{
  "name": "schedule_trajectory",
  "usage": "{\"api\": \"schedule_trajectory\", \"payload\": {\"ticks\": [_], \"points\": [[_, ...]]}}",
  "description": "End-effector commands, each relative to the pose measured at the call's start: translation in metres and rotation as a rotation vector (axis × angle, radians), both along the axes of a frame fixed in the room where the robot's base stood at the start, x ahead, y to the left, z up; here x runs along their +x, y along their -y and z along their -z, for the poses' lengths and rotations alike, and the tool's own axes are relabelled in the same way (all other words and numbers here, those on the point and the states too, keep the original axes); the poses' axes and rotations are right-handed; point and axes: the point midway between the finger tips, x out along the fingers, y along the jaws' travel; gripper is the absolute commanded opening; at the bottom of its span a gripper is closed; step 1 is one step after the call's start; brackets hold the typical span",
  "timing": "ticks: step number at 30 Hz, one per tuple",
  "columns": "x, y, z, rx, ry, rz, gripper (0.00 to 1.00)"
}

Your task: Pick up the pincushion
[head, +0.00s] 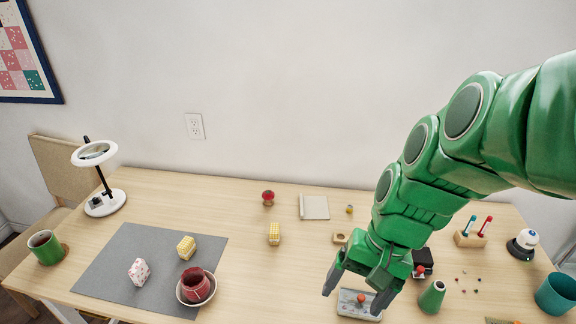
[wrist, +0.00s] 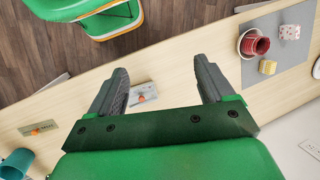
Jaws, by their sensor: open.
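I cannot tell for sure which thing is the pincushion. A small red, round-topped, mushroom-like thing (head: 268,195) stands at the back middle of the table. A small red-orange knob (head: 361,298) sits on a pale grey block or tray (head: 347,308) near the front. My gripper (head: 354,298) is open, pointing down over this grey block, with one finger towards each side of it. In the wrist view, the grey block (wrist: 149,88) appears between the two open fingers (wrist: 162,66), below them and apart. Nothing is held.
A green vase (head: 432,298) and a dark box (head: 424,258) stand right of my gripper. Patterned blocks and a red cup (head: 195,283) in a bowl stand left, on or by the grey mat (head: 110,285). A teal cup (head: 555,294) is far right. The front middle is clear.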

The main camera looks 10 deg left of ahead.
Motion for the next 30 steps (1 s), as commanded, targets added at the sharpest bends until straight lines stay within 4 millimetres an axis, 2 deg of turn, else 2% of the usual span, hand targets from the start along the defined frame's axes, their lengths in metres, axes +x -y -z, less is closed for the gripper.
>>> {"api": "schedule_trajectory", "payload": {"ticks": [3,15,30], "points": [[0.025,-0.023,0.0,0.063,-0.02,0.042,0.82],[0.102,-0.098,0.003,0.263,-0.114,0.216,0.82],[0.208,-0.173,0.02,0.475,-0.269,0.487,0.82]]}}
